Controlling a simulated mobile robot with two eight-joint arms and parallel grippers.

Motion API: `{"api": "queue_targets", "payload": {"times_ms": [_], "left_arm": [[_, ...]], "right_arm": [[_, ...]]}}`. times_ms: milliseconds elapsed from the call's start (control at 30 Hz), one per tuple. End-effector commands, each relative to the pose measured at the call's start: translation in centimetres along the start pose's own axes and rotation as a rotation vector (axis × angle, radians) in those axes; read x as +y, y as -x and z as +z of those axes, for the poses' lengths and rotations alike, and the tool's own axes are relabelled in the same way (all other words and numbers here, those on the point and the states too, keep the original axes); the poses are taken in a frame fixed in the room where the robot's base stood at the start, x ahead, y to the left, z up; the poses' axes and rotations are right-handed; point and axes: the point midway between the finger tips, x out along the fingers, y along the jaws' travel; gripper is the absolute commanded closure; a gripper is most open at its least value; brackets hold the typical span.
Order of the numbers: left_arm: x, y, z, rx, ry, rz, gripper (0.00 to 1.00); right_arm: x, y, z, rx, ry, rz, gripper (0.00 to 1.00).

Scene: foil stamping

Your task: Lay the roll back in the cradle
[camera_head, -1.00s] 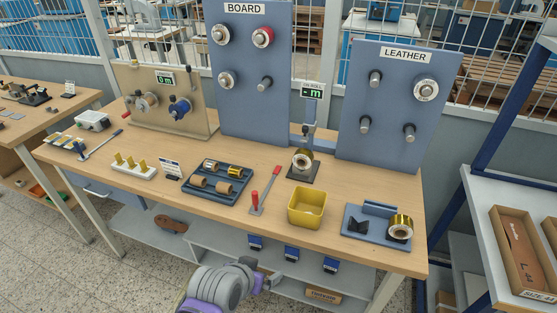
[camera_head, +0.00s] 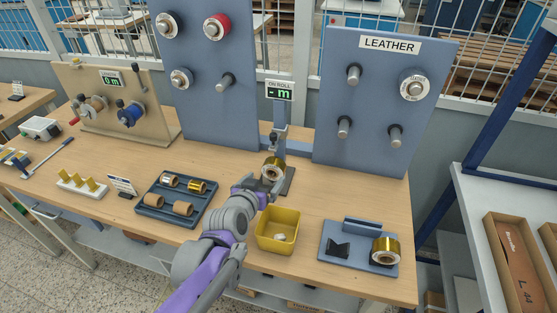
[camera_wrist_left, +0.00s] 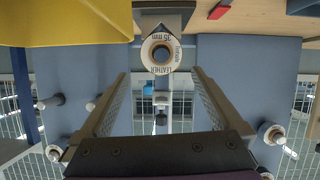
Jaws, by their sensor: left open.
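A gold foil roll (camera_head: 273,168) sits at the gauge stand below the "ON ROLL" display. In the left wrist view this roll (camera_wrist_left: 161,52) shows its end face, with a ring label reading "LEATHER 35 mm". My left gripper (camera_head: 266,185) is in front of it; in the wrist view its open fingers (camera_wrist_left: 160,78) point towards the roll, which appears beyond the tips, between them. A blue base (camera_head: 328,262) at the right has a black V-shaped block (camera_head: 339,248), probably the cradle, with nothing on it. Another gold roll (camera_head: 385,250) sits at that base's right end. My right gripper is out of view.
A yellow bin (camera_head: 277,238) with something whitish inside stands close right of my left arm. A dark tray (camera_head: 157,205) with small rolls lies left. The leather board (camera_head: 375,95) with pegs rises behind.

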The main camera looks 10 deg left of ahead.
Motion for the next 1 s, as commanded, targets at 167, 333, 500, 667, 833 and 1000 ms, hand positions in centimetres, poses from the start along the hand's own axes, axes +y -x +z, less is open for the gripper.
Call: {"api": "queue_targets", "payload": {"times_ms": [167, 333, 500, 667, 833, 1000], "left_arm": [[0.0, -2.6, 0.1, -0.001, -0.001, 0.001, 0.00], [0.0, -4.6, 0.1, -0.001, 0.000, 0.001, 0.00], [0.0, -5.5, 0.1, -0.001, 0.000, 0.001, 0.00], [-0.2, -7.5, 0.1, -0.001, 0.000, 0.001, 0.00], [-0.3, -9.7, 0.2, -0.001, -0.001, 0.001, 0.00], [-0.3, -10.4, 0.2, -0.001, 0.000, 0.000, 0.00]], "right_arm": [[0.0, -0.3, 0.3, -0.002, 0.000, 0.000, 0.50], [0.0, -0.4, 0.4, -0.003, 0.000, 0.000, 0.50], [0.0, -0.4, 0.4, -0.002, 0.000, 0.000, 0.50], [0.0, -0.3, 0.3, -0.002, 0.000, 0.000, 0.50], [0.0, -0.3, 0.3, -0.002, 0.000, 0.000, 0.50], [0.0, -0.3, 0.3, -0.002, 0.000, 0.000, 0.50]]}}
